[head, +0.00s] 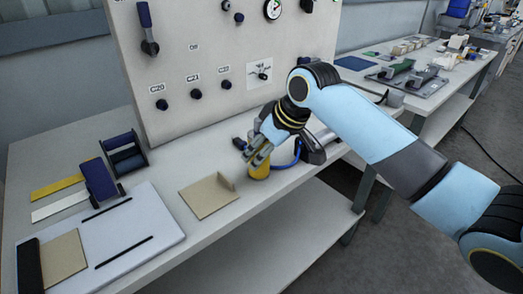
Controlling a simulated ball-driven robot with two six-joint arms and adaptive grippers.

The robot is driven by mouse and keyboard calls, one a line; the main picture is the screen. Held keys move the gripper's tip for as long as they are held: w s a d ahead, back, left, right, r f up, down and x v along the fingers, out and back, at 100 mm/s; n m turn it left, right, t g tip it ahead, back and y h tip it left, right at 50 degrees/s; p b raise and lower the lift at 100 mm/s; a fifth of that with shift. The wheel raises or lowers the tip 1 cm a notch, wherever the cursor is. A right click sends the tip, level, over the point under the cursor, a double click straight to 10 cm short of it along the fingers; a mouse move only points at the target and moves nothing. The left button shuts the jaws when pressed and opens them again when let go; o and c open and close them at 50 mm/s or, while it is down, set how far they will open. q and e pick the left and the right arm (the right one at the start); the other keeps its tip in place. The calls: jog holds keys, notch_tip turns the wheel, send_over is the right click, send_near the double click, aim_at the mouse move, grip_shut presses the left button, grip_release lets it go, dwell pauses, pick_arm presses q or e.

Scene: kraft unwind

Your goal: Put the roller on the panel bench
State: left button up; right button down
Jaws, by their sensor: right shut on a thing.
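The panel bench (150,170) is a long pale bench with an upright grey panel of knobs and a gauge at its back. My right gripper (257,158) reaches in from the right, pointing down over the bench's front right part. It is shut on a yellow cylindrical thing (259,172), which looks like part of the roller. The fingers hide its upper part. It is low over the bench top; I cannot tell whether it touches. A blue curved piece (289,163) shows beside it; I cannot tell whether they are joined. My left gripper is not in view.
A kraft-brown piece (208,196) lies left of the right gripper. A white board (115,232), a dark blue holder (124,153) and yellow strip (58,187) are further left. A dark stand (313,150) is close on the right. Another bench (455,85) stands behind right.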

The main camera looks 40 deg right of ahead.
jog(key=c, duration=0.6)
grip_release()
jog(key=v, duration=1.2)
jog(key=shift+r+p, duration=0.1)
jog(key=shift+p, duration=0.2)
